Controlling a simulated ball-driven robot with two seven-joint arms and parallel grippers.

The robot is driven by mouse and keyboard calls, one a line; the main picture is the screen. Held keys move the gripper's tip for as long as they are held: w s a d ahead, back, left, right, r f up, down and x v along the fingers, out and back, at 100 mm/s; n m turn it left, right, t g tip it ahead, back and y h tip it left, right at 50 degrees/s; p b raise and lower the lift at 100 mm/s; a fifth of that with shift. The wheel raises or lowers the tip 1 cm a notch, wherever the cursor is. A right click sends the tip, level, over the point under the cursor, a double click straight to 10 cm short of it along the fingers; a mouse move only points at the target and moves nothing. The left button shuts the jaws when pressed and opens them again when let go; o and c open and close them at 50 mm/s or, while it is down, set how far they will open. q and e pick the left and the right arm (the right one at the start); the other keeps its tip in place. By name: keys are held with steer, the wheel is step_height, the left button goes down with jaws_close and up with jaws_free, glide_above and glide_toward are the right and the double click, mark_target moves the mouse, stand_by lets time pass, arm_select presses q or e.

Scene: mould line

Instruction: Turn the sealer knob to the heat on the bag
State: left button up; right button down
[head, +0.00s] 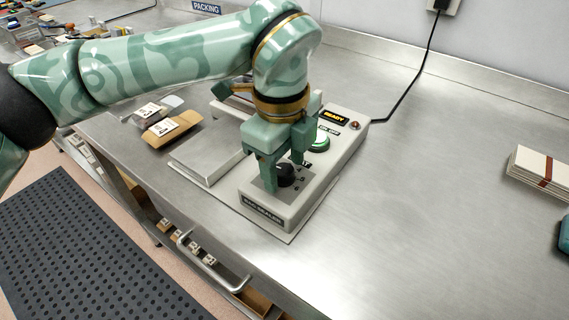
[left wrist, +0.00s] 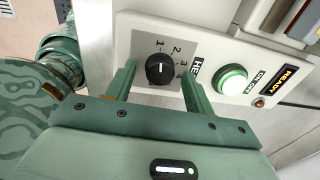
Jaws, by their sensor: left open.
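The sealer (head: 338,150) is a grey box on the steel bench, with a black knob (head: 287,174) on its top near the front end. In the left wrist view the knob (left wrist: 160,70) has a white mark, and the numbers 1 to 4 run around one side. The mark seems to point about toward 1. My left gripper (head: 284,170) is open above the dial, with one finger on each side of the knob; I cannot tell whether they touch it. A tan bag (head: 182,127) and a paler bag (head: 170,103) with white labels lie left of the sealer; their figures are hard to read.
A lit green button (head: 320,143) and an orange READY display (head: 334,116) sit behind the knob. A black cord (head: 411,88) runs to the wall. Banded cards (head: 538,172) lie at the right. The bench between is clear.

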arm_select(q)
steer(key=c, duration=1)
steer(key=shift+o, duration=0.2)
